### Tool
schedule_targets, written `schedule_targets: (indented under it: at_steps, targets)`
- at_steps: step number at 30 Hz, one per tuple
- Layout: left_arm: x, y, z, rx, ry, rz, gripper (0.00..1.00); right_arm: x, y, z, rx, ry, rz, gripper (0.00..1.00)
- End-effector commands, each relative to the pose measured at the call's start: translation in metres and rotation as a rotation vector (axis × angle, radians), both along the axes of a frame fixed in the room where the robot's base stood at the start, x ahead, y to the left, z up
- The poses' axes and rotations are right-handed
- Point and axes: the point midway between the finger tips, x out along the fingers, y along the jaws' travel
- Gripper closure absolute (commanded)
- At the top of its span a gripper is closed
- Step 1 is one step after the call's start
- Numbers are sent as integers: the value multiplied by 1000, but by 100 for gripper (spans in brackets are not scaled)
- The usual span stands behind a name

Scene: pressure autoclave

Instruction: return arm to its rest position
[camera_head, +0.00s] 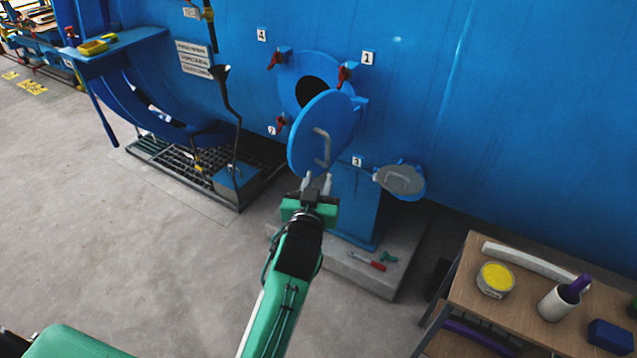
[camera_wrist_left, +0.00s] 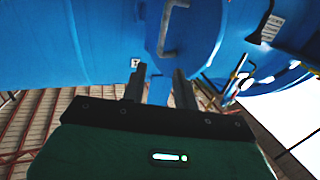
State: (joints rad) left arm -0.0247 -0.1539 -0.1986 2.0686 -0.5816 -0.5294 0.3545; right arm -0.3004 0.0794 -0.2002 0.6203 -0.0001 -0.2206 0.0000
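My left arm, green and black, reaches up from the bottom middle of the head view. Its left gripper (camera_head: 317,184) is in front of the round blue autoclave door (camera_head: 312,130), just below the door's grey handle (camera_head: 323,147). The two fingers stand apart with nothing between them. In the left wrist view, the fingers of the left gripper (camera_wrist_left: 160,85) are also apart, and the handle (camera_wrist_left: 168,32) shows beyond them. The door stands open, with the dark port (camera_head: 311,90) partly visible behind it. My right gripper is not in view.
The blue vessel wall (camera_head: 480,110) has red clamps around the port. A small round lid (camera_head: 400,180) juts out at right. A wooden table (camera_head: 500,310) with a yellow-filled tub (camera_head: 496,279) stands at lower right.

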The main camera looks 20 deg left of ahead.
Motion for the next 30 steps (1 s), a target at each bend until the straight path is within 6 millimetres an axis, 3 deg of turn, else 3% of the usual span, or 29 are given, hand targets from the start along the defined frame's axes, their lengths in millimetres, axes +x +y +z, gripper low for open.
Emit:
schedule_targets:
  at_steps: [13,17,20,23,24,26,30]
  targets:
    - [0,0,-1,1,1,0,70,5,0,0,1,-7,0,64]
    - [3,-4,-22,10,37,-14,70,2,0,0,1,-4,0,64]
    - [7,-12,-70,28,117,-44,70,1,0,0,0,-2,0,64]
    - [6,-21,-140,53,231,-86,70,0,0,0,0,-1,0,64]
    - [3,-24,-172,60,283,-103,70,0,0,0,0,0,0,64]
    - [-5,-27,-217,72,356,-128,70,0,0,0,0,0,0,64]
    - [-38,-28,-320,91,525,-177,70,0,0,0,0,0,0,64]
